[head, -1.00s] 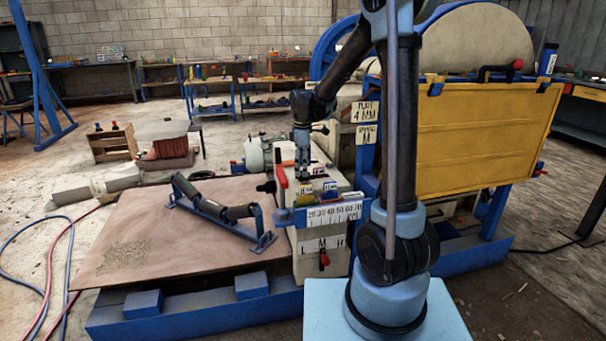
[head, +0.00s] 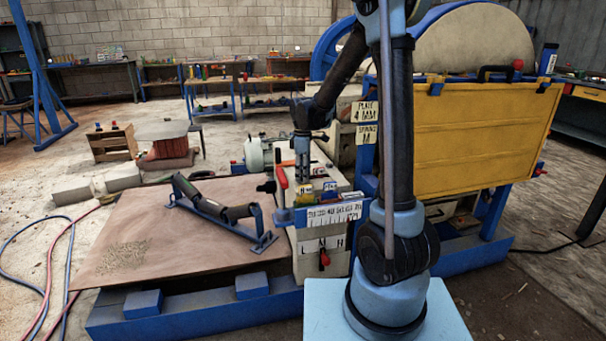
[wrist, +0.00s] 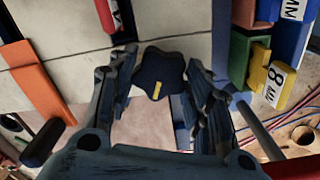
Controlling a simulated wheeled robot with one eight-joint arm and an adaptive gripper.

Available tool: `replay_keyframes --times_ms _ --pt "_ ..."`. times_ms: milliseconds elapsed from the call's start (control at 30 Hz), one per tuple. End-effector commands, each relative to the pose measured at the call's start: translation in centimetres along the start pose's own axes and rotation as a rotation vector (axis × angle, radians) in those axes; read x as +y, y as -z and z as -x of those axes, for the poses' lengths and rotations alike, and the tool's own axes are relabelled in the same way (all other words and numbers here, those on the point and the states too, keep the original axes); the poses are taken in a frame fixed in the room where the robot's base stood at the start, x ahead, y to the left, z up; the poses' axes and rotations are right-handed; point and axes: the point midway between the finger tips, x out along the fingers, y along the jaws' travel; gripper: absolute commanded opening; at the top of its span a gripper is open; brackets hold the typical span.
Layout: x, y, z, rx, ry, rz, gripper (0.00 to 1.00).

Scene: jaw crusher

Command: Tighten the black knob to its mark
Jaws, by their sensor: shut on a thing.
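The black knob (wrist: 160,75) is a dark, star-shaped knob with a yellow stripe on its top, and it shows between the fingers in the wrist view. My gripper (wrist: 161,90) has one finger at the knob's left and one at its right, and is shut on it. In the head view my gripper (head: 302,180) points straight down onto the top of the cream housing (head: 306,240). The knob cannot be made out there. I cannot make out a separate mark on the housing beside the knob.
A red-handled lever (head: 282,177) stands just left of my gripper. Coloured blocks with number labels, such as a yellow one (wrist: 272,82), lie to the right in the wrist view. A blue bar with a scale plate (head: 335,215) is in front, and a yellow guard (head: 470,135) stands right.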

Motion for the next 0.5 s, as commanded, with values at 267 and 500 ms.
replay_keyframes --times_ms 267,500 --pt "0.12 0.0 0.02 0.0 -0.002 -0.066 0.22" --pt "0.15 0.0 0.03 0.0 -0.003 -0.233 0.22"
